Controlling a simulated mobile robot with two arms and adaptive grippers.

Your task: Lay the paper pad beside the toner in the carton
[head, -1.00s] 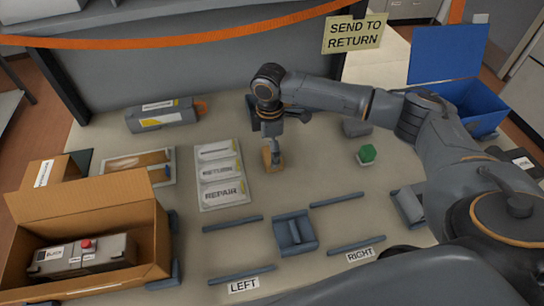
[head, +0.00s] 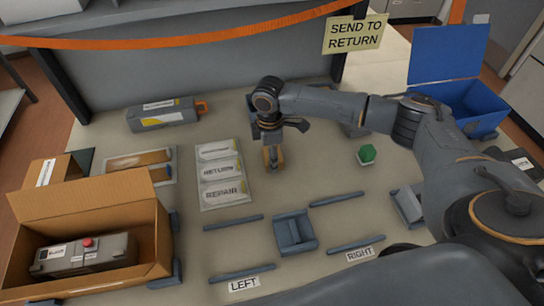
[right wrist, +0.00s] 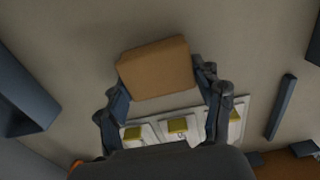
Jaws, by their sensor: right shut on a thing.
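The paper pad (head: 267,158) is a small brown block near the middle of the table. It also shows in the right wrist view (right wrist: 156,68) between my fingers. My right gripper (head: 273,157) points down and is shut on the pad; in the right wrist view its two fingers (right wrist: 166,88) flank it. I cannot tell whether the pad touches the table. The open carton (head: 150,215) stands at the front left. The toner (head: 112,249), a grey cartridge with a red knob, lies inside it, with a narrow gap on its right. My left gripper is out of view.
Return and repair labels (head: 220,172) lie between the pad and the carton. A grey cartridge (head: 163,115) lies at the back. Blue rails and a blue cradle (head: 295,232) occupy the front middle. A green block (head: 367,154) and blue bin (head: 470,105) are at right.

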